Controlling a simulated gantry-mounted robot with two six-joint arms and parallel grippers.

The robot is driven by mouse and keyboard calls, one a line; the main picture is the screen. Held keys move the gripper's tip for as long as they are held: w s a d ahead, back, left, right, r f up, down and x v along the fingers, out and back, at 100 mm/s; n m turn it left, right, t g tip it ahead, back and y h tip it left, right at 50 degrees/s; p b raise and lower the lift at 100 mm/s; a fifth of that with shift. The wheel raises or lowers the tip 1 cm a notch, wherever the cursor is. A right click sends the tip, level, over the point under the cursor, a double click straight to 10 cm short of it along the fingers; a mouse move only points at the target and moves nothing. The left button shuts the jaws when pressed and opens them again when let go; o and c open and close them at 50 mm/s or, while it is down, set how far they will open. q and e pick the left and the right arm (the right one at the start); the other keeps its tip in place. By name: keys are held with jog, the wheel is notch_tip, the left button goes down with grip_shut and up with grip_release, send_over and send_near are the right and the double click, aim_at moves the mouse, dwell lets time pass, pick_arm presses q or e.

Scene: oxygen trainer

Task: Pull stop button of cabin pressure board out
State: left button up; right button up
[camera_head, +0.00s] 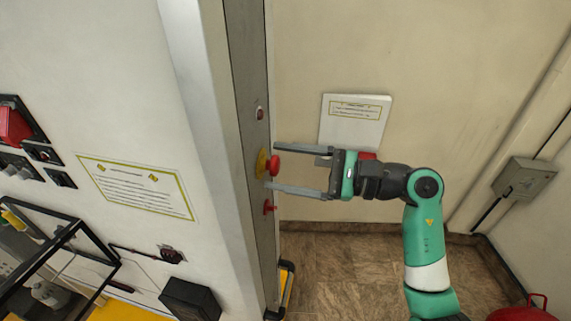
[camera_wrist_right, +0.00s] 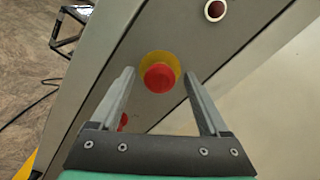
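The stop button (camera_head: 273,163) is a red mushroom head on a yellow ring, on the narrow grey panel (camera_head: 247,70) left of centre in the head view. In the right wrist view the stop button (camera_wrist_right: 159,78) sits between the finger tips, a little beyond them. My right gripper (camera_head: 274,167) is open, with one finger above and one below the button in the head view. The fingers look apart from the red head on both sides. Whether the button is pressed in or out I cannot tell. My left gripper is in neither view.
A small red knob (camera_head: 268,207) is below the button, and a round red-brown fitting (camera_head: 260,113) is above it. A white labelled box (camera_head: 355,121) is on the wall behind my right gripper. A grey junction box (camera_head: 523,184) is at the far right. Open floor (camera_head: 345,265) lies below.

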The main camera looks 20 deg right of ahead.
grip_shut()
dwell(1.0)
